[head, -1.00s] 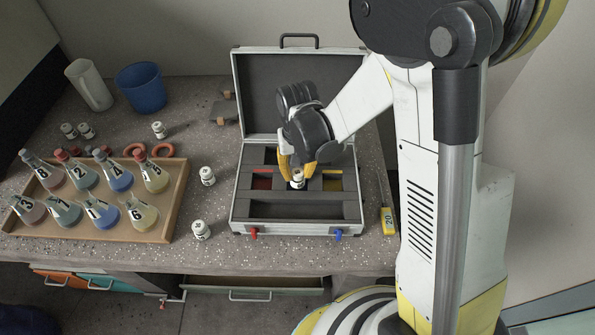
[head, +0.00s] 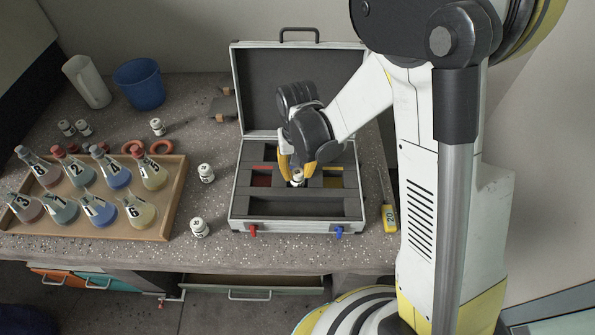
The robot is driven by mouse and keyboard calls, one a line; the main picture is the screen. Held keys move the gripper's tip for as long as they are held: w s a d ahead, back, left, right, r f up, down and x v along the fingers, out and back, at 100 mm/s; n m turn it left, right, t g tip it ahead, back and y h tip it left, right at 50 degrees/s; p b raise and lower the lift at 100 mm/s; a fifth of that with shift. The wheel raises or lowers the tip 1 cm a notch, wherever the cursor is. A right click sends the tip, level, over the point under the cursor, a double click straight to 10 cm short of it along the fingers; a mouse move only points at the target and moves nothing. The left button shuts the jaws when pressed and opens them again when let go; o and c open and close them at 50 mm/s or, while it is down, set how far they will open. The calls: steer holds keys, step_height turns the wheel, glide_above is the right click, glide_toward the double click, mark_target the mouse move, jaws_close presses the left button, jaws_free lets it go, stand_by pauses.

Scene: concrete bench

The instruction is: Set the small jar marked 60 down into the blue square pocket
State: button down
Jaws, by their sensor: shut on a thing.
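The jar is upright over the middle of the insert, between a red pocket (head: 261,180) on the left and a yellow pocket (head: 333,180) on the right. The blue pocket does not show clearly; the jar and fingers cover the middle area. I cannot read the jar's mark, nor tell whether its base touches the pocket floor.
Similar jars stand left of the case (head: 206,173) (head: 199,228). A wooden tray (head: 150,235) holds several numbered flasks. A yellow-handled tool (head: 389,218) lies right of the case. The case lid stands open behind my gripper.

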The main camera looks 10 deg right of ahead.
mark_target(298, 172)
steer(key=shift+f, duration=0.15)
steer(key=shift+c, duration=2.2)
jaws_free()
steer(key=shift+r+p, duration=3.2)
steer(key=shift+r, duration=1.3)
